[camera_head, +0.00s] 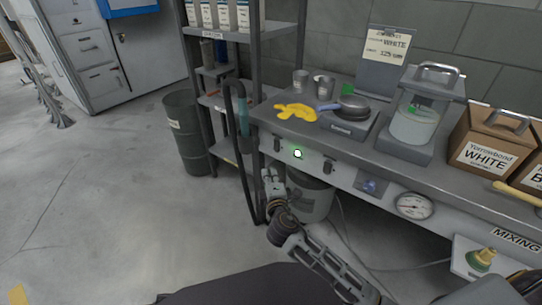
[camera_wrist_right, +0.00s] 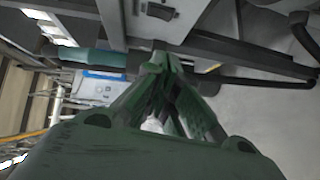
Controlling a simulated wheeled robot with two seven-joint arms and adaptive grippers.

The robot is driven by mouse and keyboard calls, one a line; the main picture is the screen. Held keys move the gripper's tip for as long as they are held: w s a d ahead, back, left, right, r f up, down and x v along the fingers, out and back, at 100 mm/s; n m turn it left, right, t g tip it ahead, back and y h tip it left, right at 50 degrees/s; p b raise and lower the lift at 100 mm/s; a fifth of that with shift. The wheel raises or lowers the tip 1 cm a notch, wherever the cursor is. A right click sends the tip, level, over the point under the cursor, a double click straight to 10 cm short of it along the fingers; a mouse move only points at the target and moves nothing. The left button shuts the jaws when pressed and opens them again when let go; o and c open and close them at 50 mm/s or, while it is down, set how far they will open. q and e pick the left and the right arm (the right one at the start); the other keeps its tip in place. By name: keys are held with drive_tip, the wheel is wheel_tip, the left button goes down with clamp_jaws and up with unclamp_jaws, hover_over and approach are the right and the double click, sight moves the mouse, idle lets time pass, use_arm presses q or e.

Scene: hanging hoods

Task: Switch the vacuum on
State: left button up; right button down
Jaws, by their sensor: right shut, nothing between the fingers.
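The grey bench front panel (camera_head: 345,177) carries a dark rocker switch (camera_head: 277,145) at its left end, a small round light (camera_head: 298,153) glowing green-white, and a second dark switch (camera_head: 328,166). A clear chamber with a handled lid (camera_head: 414,122) stands on the bench, and a round gauge (camera_head: 414,206) sits lower right on the panel. My right gripper (camera_head: 268,174) is shut and empty, just below the left switch and apart from it. In the right wrist view, its closed fingers (camera_wrist_right: 168,62) point toward the panel, where a dark switch (camera_wrist_right: 161,12) shows. My left gripper is out of view.
A black hose (camera_head: 243,150) hangs beside the shelf rack left of my right gripper. A grey bucket (camera_head: 311,198) stands under the bench behind the gripper. A yellow glove (camera_head: 295,112) and a pan (camera_head: 343,107) lie on the bench. The floor at left is clear.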

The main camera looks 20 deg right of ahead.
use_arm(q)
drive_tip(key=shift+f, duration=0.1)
use_arm(e)
drive_tip(key=shift+w, duration=0.15)
drive_tip(key=b, duration=0.3)
approach(276, 146)
drive_tip(key=shift+w+a+f, duration=0.9)
drive_tip(key=shift+w+a, duration=1.45)
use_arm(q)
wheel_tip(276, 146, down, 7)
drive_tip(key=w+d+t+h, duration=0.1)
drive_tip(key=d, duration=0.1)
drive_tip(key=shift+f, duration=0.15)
use_arm(e)
drive_tip(key=d, duration=0.1)
drive_tip(key=w+d, duration=0.2)
drive_tip(key=shift+w+f, duration=0.1)
drive_tip(key=shift+f, duration=0.15)
drive_tip(key=shift+d, duration=0.1)
drive_tip(key=shift+w+d+f, duration=0.1)
drive_tip(key=shift+w+d, duration=0.05)
drive_tip(key=shift+w, duration=0.05)
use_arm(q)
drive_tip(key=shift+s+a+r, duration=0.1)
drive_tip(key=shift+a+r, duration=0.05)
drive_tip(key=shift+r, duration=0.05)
use_arm(e)
drive_tip(key=shift+s+f, duration=0.1)
